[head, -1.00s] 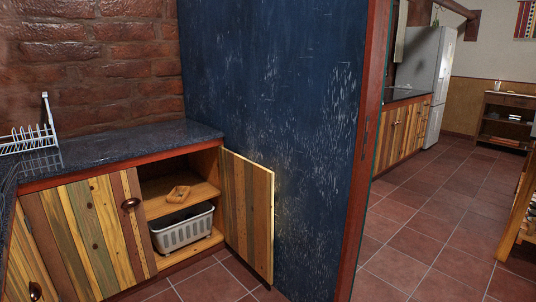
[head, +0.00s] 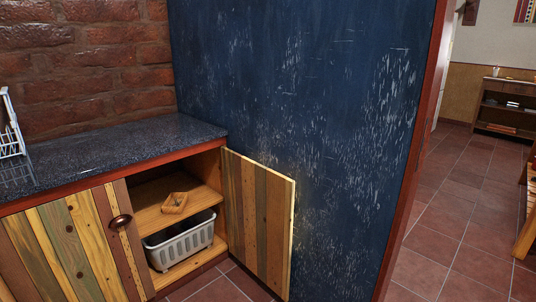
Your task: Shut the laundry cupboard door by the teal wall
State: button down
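The laundry cupboard door (head: 258,222) is made of striped wooden planks. It stands wide open, hinged at the right side of the cupboard, close to the dark blue-teal wall (head: 310,110). Below is a light grey laundry basket (head: 180,240) on the cupboard floor. No handle shows on the side of the open door facing me. My gripper is not in view.
A dark stone worktop (head: 120,150) runs above the cupboard. A white dish rack (head: 12,145) stands at the left edge. Tiled floor (head: 450,225) is open at right, beyond the wall's red-brown end post (head: 415,150).

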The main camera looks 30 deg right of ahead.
aim_at(259, 199)
jog(key=u, duration=0.45)
jog(key=i, duration=1)
jog(key=u, duration=0.6)
